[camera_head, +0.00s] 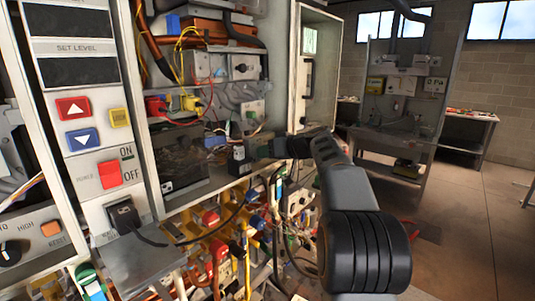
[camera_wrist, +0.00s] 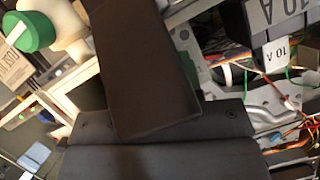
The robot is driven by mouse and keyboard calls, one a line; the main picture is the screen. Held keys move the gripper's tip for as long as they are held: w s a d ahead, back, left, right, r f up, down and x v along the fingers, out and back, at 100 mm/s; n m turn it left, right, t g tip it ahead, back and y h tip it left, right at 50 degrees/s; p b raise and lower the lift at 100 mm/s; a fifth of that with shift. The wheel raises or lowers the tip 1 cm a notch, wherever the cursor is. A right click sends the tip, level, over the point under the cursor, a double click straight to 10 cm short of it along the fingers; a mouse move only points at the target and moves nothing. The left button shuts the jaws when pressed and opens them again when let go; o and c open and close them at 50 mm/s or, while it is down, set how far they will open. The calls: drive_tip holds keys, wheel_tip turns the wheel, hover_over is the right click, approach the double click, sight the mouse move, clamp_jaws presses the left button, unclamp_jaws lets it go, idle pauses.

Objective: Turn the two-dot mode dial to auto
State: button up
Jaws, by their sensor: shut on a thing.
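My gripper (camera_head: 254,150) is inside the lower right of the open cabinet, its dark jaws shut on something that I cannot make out. In the wrist view dark parts of my gripper (camera_wrist: 140,75) fill the middle and hide what is between the jaws. A black dial (camera_head: 10,253) shows at the lower left edge, beside lettering that reads HIGH and a cut-off word ending in TO. Another dark knob (camera_head: 240,68) is on a grey unit higher in the cabinet, above my gripper. No two-dot mark is legible on either, so I cannot tell which is the two-dot dial.
The cabinet's right side wall (camera_head: 318,85) stands close to my arm. A control panel (camera_head: 85,125) with a red rocker switch (camera_head: 109,174) is at the left. Tangled wires (camera_head: 240,235) hang below. Open floor (camera_head: 450,225) lies at the right.

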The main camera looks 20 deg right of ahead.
drive_tip(key=m+y, duration=0.2)
drive_tip(key=shift+f+m+g, duration=0.1)
drive_tip(key=shift+m+g, duration=0.2)
drive_tip(key=shift+m, duration=0.1)
drive_tip(key=shift+d+m+y+b, duration=0.1)
drive_tip(key=shift+m+y+b, duration=0.2)
drive_tip(key=shift+m+y, duration=1)
drive_tip(key=shift+m+h, duration=0.3)
drive_tip(key=shift+m, duration=0.1)
drive_tip(key=o, duration=0.9)
drive_tip(key=shift+f, duration=0.1)
